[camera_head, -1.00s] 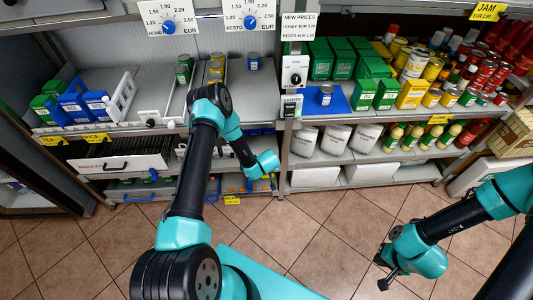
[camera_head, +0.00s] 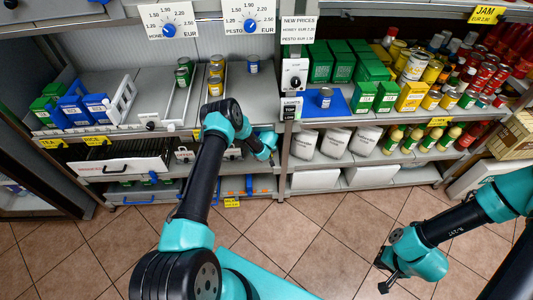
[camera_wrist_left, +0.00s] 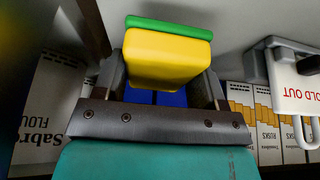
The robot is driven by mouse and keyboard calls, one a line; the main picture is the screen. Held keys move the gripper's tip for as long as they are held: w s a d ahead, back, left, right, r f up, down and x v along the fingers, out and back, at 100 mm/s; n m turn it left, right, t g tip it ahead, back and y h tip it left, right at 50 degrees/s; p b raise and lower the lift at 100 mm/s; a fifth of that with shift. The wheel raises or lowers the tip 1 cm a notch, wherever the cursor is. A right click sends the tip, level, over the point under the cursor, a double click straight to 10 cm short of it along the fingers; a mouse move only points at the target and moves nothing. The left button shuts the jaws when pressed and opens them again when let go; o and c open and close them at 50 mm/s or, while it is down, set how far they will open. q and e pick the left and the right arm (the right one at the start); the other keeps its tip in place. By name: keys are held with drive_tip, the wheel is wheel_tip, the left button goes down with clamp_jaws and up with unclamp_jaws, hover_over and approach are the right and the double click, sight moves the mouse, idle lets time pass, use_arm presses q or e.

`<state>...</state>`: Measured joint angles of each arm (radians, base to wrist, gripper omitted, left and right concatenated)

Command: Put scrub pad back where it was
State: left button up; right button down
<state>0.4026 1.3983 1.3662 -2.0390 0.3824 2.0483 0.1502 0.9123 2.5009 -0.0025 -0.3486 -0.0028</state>
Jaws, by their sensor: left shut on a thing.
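In the left wrist view the scrub pad (camera_wrist_left: 168,55) is a yellow block with a green layer on its upper side. My left gripper (camera_wrist_left: 163,78) is shut on it, one finger at each side. In the head view my left gripper (camera_head: 268,145) is at the front of the middle shelf, just below the top shelf's edge; the pad cannot be made out there. My right gripper (camera_head: 381,273) is over the floor at the lower right, its fingers apart and empty.
In the left wrist view flour packs (camera_wrist_left: 50,105) stand at the left and rusks boxes (camera_wrist_left: 265,125) at the right. A white "SOLD OUT" tag (camera_wrist_left: 298,88) hangs at the right. A blue surface (camera_wrist_left: 172,98) shows behind the pad. Shelf edge (camera_head: 215,126) lies close above my left gripper.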

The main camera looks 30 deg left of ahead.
use_arm(q)
drive_tip(key=shift+w+a, duration=0.2)
drive_tip(key=shift+w, duration=0.25)
drive_tip(key=shift+f, duration=1.8)
drive_tip(key=o, duration=0.9)
drive_tip(key=shift+f, duration=0.1)
drive_tip(key=shift+s+d+r, duration=0.1)
drive_tip(key=shift+s+r, duration=0.1)
drive_tip(key=shift+r, duration=0.45)
drive_tip(key=v, duration=0.4)
drive_tip(key=shift+s+d, duration=0.15)
drive_tip(key=shift+s, duration=0.1)
drive_tip(key=s+d, duration=0.2)
drive_tip(key=s, duration=0.1)
drive_tip(key=s+d, duration=0.2)
drive_tip(key=s, duration=0.1)
drive_tip(key=s+d, duration=0.2)
drive_tip(key=s, duration=0.2)
